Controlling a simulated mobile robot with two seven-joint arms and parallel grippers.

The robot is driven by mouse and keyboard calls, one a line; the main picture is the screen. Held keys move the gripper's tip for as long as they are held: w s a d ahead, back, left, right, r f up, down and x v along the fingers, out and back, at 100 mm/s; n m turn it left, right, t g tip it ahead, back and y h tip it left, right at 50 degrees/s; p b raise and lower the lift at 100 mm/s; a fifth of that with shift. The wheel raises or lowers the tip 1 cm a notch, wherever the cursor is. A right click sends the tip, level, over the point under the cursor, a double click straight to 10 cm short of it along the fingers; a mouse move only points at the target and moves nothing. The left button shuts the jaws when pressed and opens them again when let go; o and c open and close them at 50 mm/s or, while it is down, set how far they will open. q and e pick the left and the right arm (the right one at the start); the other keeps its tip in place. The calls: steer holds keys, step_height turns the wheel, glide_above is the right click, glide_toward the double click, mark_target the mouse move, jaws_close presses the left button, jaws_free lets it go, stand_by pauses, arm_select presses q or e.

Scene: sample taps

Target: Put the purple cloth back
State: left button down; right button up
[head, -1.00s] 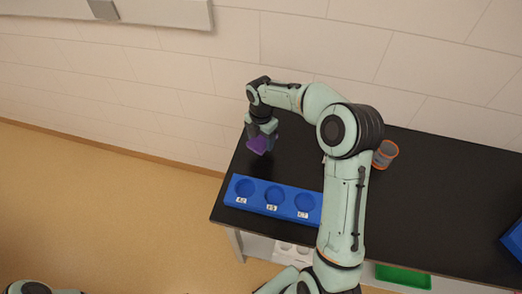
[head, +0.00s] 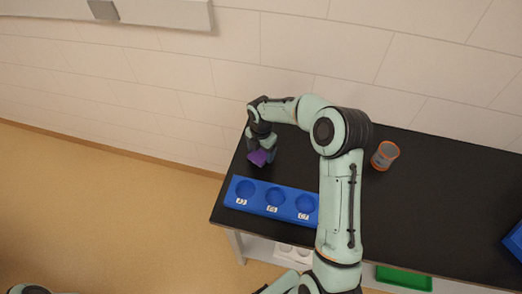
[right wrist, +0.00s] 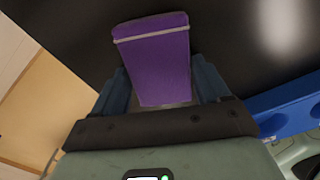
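The purple cloth (head: 258,158) is a folded block with a pale band, seen large in the right wrist view (right wrist: 158,62). My right gripper (head: 262,149) is shut on it, with one finger on either side. It holds the cloth over the black table's left part, behind the blue rack (head: 233,207). I cannot tell how far the cloth is above the table. My left gripper is not in view.
The blue rack has three round recesses with white labels in front. A grey cup with orange rims (head: 385,155) stands right of my right arm. A blue container (head: 514,241) is at the right edge. A green tray (head: 403,278) lies below the tabletop.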

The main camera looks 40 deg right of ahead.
mark_target(261, 152)
steer(key=shift+o, duration=0.8)
steer(key=shift+s, duration=0.1)
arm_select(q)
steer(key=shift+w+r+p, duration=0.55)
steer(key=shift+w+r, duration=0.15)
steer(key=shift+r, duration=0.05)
arm_select(e)
step_height(261, 152, up, 12)
steer(key=shift+r, duration=0.2)
